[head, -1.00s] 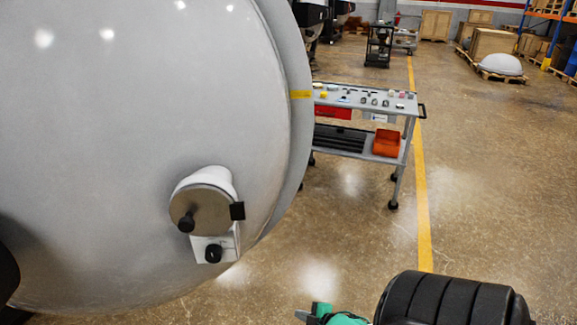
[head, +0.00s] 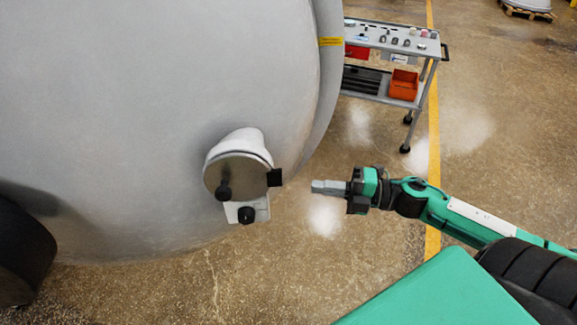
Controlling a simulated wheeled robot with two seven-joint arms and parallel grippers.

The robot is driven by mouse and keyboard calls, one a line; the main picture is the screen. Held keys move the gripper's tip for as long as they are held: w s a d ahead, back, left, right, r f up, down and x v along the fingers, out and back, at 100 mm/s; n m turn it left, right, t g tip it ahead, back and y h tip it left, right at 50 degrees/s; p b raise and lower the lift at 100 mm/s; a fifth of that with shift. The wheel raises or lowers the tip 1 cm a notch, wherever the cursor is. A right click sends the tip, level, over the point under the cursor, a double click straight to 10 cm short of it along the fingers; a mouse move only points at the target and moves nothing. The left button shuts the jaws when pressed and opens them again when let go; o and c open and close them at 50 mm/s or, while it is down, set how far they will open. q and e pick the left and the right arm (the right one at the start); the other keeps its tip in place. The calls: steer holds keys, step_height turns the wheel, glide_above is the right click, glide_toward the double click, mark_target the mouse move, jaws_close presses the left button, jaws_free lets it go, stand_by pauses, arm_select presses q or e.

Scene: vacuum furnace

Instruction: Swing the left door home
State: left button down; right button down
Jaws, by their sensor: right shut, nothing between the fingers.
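The left door is a large domed grey furnace door (head: 150,110) that fills the left of the head view. A round port with a steel cover (head: 233,178) and black knobs sticks out of its lower face. A yellow label (head: 331,41) marks its rim at the right. My right gripper (head: 327,187) is shut and empty. It points left, in open air to the right of the port, apart from the door in the picture. My left gripper is not in view. The door's hinge and the opening behind it are hidden.
A grey cart (head: 421,46) with small parts on top and an orange bin (head: 404,85) stands behind the door's rim. A yellow floor line (head: 433,150) runs beside it. The floor between the door and that line is clear around my right arm.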

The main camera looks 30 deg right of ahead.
steer(key=w+a+p, duration=0.5)
steer(key=w, duration=0.4)
stand_by(0.4)
